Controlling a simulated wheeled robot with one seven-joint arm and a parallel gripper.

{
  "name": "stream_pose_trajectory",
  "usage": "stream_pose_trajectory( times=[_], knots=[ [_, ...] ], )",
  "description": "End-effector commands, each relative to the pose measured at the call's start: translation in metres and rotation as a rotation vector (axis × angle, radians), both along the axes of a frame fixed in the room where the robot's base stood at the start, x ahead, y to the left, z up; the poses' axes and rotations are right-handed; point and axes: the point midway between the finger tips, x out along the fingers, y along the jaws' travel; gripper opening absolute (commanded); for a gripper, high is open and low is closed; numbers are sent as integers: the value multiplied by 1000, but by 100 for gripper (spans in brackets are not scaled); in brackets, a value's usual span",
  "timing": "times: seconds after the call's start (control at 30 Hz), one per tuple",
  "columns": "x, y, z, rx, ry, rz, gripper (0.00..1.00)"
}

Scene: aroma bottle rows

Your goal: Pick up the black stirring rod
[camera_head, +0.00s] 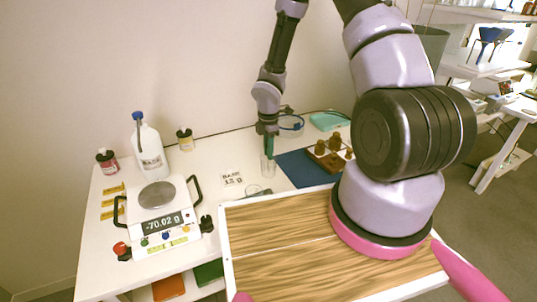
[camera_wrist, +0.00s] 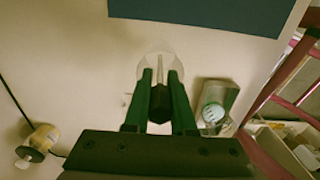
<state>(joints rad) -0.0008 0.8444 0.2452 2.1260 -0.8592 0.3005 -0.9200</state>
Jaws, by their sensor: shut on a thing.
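My gripper (camera_head: 269,150) points straight down at the back of the white table, over a clear glass beaker (camera_head: 268,169). In the wrist view its two green fingers (camera_wrist: 160,76) are close together on either side of the black stirring rod (camera_wrist: 159,104). The rod's dark upper part sits between the fingers. A thin, paler length reaches toward the round beaker (camera_wrist: 153,56). I cannot tell how deep its tip is in the beaker. In the head view the rod is hidden by the gripper.
A scale (camera_head: 158,215) reading -70.02 g and a blue-capped white bottle (camera_head: 150,152) stand at the left. A blue mat (camera_head: 292,166) and brown bottles on a wooden rack (camera_head: 323,161) lie right of the beaker. A wooden-floored tray (camera_head: 285,250) is in front.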

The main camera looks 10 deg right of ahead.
Motion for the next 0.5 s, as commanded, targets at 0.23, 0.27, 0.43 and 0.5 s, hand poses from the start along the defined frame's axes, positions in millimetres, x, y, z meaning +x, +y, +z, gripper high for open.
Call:
stream_pose_trajectory(
  times=[0.23,0.27,0.43,0.5],
  knots=[
    [2,-1,26,1,-5,-3,0],
    [2,-1,32,1,-5,-4,0],
    [1,-1,67,1,-4,-3,0],
    [1,-1,79,1,-3,-2,0]
  ],
)
